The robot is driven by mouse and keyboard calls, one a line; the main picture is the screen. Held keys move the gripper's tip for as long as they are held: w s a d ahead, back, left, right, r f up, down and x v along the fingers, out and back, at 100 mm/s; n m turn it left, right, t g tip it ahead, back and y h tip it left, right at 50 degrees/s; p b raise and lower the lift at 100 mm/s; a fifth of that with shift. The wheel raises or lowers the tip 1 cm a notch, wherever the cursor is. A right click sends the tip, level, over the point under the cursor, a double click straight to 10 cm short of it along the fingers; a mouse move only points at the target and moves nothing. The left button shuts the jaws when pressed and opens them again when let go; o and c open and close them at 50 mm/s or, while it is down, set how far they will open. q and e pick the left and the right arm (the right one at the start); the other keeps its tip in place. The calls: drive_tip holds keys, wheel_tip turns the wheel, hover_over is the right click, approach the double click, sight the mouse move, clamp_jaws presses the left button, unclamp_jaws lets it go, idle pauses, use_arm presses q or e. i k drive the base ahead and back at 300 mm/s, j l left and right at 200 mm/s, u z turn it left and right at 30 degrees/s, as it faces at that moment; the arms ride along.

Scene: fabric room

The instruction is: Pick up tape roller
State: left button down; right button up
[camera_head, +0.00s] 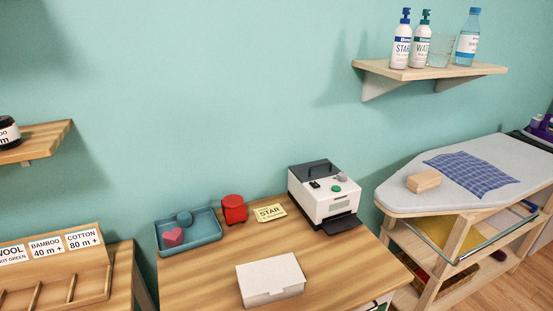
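No thing in view is clearly a tape roller. A small red rounded object (233,210) stands on the wooden table (205,285) near its back edge; I cannot tell if it is the tape roller. Neither of my grippers is in the picture.
On the table are a yellow "STAR" card (270,212), a white-and-black machine (327,197) and a white closed box (270,279). An ironing board (455,180) with a wooden block (424,181) stands right. A wall shelf (430,71) holds bottles. A labelled rack (55,265) is left.

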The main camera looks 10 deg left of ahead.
sight(233, 210)
drive_tip(key=i+l, duration=0.15)
drive_tip(key=l, duration=0.2)
drive_tip(key=i+l, duration=0.1)
drive_tip(key=l, duration=0.2)
drive_tip(key=i+l, duration=0.15)
drive_tip(key=l, duration=0.2)
drive_tip(key=i+l, duration=0.1)
drive_tip(key=l, duration=0.2)
